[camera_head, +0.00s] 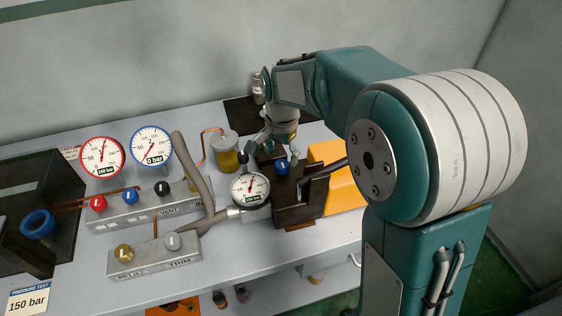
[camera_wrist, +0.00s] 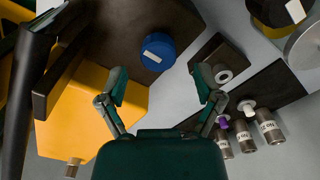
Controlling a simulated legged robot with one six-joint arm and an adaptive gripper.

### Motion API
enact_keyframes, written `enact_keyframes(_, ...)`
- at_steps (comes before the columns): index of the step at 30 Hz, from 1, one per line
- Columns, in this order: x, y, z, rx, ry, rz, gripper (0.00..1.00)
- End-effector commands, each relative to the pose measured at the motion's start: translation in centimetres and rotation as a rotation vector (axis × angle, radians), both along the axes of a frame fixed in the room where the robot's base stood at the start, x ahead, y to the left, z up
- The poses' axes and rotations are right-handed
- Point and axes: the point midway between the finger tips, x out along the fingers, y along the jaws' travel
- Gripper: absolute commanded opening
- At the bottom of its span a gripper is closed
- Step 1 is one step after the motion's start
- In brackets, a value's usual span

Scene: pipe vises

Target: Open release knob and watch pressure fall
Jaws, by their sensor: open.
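A blue round knob with a white bar on top (camera_head: 282,167) sits on a dark block (camera_head: 290,208). It also shows in the wrist view (camera_wrist: 157,50), ahead of the fingertips. My gripper (camera_head: 272,152) is open and empty above the block, close to this knob; contact cannot be told. A black-rimmed gauge (camera_head: 250,190) stands at the block's left. A red-rimmed gauge (camera_head: 102,157) has its needle near the top; its display is small. A blue-rimmed gauge (camera_head: 151,147) reads 0 bar. Which knob is the release knob is unclear.
A panel (camera_head: 135,215) carries red, blue and black knobs. A card (camera_head: 29,299) says 150 bar. A jar of yellow liquid (camera_head: 226,152) and small bottles (camera_wrist: 244,137) stand nearby.

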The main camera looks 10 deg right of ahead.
Motion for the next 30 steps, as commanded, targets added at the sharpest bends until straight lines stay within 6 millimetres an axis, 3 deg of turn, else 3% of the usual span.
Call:
enact_keyframes(6,0.0,0.1,-2.5,-0.001,0.001,0.0,0.84)
enact_keyframes(16,0.0,0.1,-2.9,-0.001,-0.001,0.0,0.84)
enact_keyframes(21,0.0,0.1,-2.9,-0.001,-0.001,0.0,0.09)
enact_keyframes(22,0.0,0.1,-2.9,0.0,-0.001,0.0,0.02)
enact_keyframes(30,0.0,0.1,-2.9,0.001,-0.002,0.008,0.02)
